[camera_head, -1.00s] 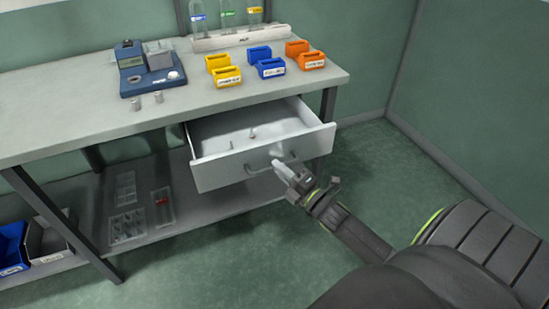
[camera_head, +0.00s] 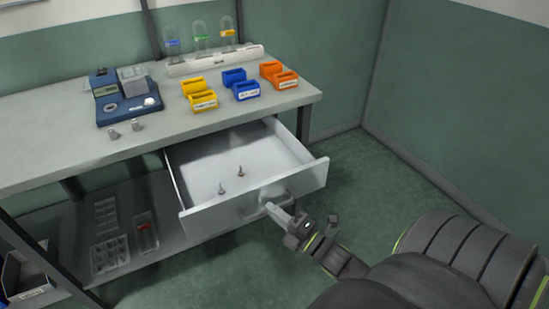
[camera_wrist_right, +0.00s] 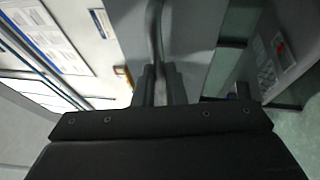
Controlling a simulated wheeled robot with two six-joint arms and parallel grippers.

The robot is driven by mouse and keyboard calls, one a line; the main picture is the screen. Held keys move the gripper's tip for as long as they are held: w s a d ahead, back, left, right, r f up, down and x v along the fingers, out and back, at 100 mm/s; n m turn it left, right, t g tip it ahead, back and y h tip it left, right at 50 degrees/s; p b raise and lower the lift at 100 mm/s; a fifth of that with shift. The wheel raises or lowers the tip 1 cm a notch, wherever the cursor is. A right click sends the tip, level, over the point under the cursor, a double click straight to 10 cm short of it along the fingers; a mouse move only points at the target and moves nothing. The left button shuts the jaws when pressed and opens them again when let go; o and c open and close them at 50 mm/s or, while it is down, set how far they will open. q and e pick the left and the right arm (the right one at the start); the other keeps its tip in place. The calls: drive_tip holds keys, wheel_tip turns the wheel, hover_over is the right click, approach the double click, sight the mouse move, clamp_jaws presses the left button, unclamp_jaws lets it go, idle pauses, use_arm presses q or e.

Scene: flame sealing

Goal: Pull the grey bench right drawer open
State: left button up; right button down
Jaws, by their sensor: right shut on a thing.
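The right drawer (camera_head: 254,213) of the grey bench (camera_head: 60,127) stands pulled well out, and its inside shows from above. Two small pin-like items (camera_head: 231,180) stand on its floor. My right gripper (camera_head: 279,211) is at the drawer's front and shut on the bar handle. In the right wrist view the handle (camera_wrist_right: 156,30) runs between the two fingers (camera_wrist_right: 160,85). My left gripper is not in view.
On the bench top are a blue device (camera_head: 127,103), two small metal pieces, yellow, blue and orange bins (camera_head: 241,84) and a white rack of glass domes (camera_head: 215,60). A lower shelf (camera_head: 165,235) holds clear trays. Green floor (camera_head: 375,180) is free at right.

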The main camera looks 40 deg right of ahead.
drive_tip(key=c, duration=1.5)
unclamp_jaws()
use_arm(q)
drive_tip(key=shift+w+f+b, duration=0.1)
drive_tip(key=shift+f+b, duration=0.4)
drive_tip(key=shift+b, duration=0.3)
use_arm(e)
drive_tip(key=v, duration=1.7)
drive_tip(key=shift+s, duration=0.2)
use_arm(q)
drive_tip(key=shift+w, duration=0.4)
